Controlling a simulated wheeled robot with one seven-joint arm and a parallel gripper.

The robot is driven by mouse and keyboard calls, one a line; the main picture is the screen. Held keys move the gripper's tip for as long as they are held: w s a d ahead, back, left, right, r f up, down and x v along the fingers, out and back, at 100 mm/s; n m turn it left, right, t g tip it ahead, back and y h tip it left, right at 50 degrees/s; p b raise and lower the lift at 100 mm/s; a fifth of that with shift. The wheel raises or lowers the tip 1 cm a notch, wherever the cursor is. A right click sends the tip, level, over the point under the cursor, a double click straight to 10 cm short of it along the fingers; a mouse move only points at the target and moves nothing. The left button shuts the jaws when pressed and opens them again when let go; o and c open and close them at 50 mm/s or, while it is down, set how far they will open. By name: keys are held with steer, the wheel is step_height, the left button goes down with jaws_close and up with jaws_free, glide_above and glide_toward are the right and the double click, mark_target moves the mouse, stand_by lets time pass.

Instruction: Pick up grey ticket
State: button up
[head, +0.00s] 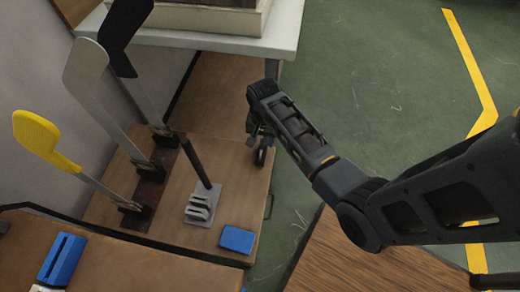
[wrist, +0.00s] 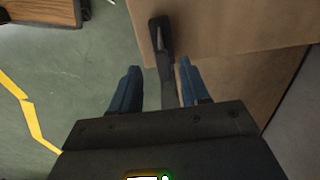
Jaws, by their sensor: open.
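I cannot make out a grey ticket for certain. A light grey slotted piece (head: 201,204) lies on the low wooden bench top at the foot of a dark rod. A flat blue block (head: 237,239) lies to its right, near the bench's front edge. My gripper (head: 262,150) hangs at the bench's right edge, beyond and to the right of the grey piece, apart from it. In the wrist view my gripper (wrist: 156,82) has its two blue fingers spread. A dark bar (wrist: 161,40) shows between them; I cannot tell what it is.
Yellow (head: 38,140), grey (head: 88,75) and black sock-shaped boards stand in dark mounts on the bench's left. A white-topped table (head: 230,42) stands behind. A blue slotted block (head: 62,258) sits on the near-left wooden top. Green floor lies to the right.

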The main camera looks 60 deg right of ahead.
steer(key=f, duration=0.2)
steer(key=f+b, duration=0.1)
steer(key=f, duration=0.2)
steer(key=shift+w+a+f, duration=0.15)
steer(key=shift+w+f, duration=0.05)
steer(key=c, duration=0.8)
steer(key=shift+o, duration=0.2)
steer(key=shift+r, duration=0.1)
